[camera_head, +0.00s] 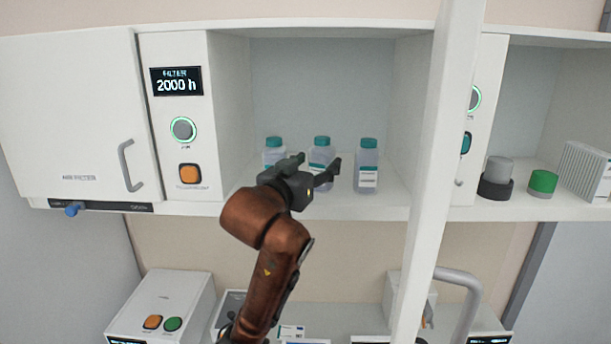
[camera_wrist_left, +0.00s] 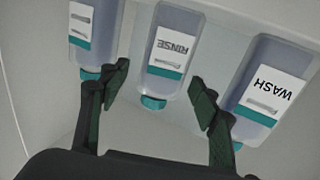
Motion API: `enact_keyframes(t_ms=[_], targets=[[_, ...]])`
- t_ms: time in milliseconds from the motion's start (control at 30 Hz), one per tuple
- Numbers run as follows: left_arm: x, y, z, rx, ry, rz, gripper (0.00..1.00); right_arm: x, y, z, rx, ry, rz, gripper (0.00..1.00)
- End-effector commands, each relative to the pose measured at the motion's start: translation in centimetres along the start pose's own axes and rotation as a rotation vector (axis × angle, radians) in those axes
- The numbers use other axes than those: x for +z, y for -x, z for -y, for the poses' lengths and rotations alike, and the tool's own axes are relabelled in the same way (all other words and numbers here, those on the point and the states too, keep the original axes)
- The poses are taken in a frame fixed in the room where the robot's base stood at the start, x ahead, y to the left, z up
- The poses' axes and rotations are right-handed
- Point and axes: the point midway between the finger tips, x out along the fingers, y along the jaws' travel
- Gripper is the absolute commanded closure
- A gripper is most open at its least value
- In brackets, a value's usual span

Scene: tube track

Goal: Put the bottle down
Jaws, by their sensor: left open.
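Three clear bottles with teal caps stand upright on the cabinet shelf: a left one (camera_head: 274,151), a middle one (camera_head: 321,152) and a right one (camera_head: 367,166). My left gripper (camera_head: 318,168) is open in front of the middle bottle and partly hides it. The wrist view is upside down. There the RINSE bottle (camera_wrist_left: 170,55) shows between the open fingers (camera_wrist_left: 160,85), with no finger clearly touching it. The WASH bottle (camera_wrist_left: 268,85) is at right, and another bottle (camera_wrist_left: 92,38) is at left, its label unreadable.
The shelf (camera_head: 400,207) has a front edge just below my gripper. A white upright post (camera_head: 437,150) stands to the right. A filter cabinet with a handle (camera_head: 128,165) is at left. A grey-and-black jar (camera_head: 497,177) and a green-topped jar (camera_head: 542,184) stand at right.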

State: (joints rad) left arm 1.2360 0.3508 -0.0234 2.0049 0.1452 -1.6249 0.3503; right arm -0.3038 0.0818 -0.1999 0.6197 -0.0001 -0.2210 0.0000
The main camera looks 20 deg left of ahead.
Motion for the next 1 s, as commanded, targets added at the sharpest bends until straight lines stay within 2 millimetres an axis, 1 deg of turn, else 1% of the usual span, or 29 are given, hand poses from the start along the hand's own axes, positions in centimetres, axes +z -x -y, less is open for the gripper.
enact_keyframes(t_ms=[33, 200, 300, 433, 633, 900, 1000], targets=[[0.1, 1.1, 0.0, 0.001, 0.0, -0.005, 0.43, 0.4, -0.5, 0.1, 0.0, -0.001, 0.004, 0.75], [0.1, 4.8, 0.0, 0.0, 0.0, -0.005, 0.43, 0.4, -1.2, 0.1, -0.001, -0.001, 0.005, 0.75], [0.1, 6.5, 0.0, 0.001, 0.0, -0.004, 0.43, 0.2, -1.6, 0.2, -0.002, 0.0, 0.002, 0.75], [0.0, 8.1, 0.0, 0.0, -0.001, -0.003, 0.43, -0.1, -1.8, 0.3, -0.003, 0.0, -0.002, 0.75], [0.0, 8.9, 0.0, -0.001, 0.0, 0.0, 0.43, -0.2, -1.9, 0.4, -0.003, 0.0, -0.005, 0.75], [0.1, 8.9, 0.1, -0.001, 0.0, 0.001, 0.43, -0.3, -1.9, 0.4, -0.003, 0.0, -0.005, 0.75], [0.5, 8.8, 0.3, -0.004, -0.001, 0.007, 0.43, -0.9, -1.9, 0.3, -0.003, 0.002, -0.012, 0.75]])
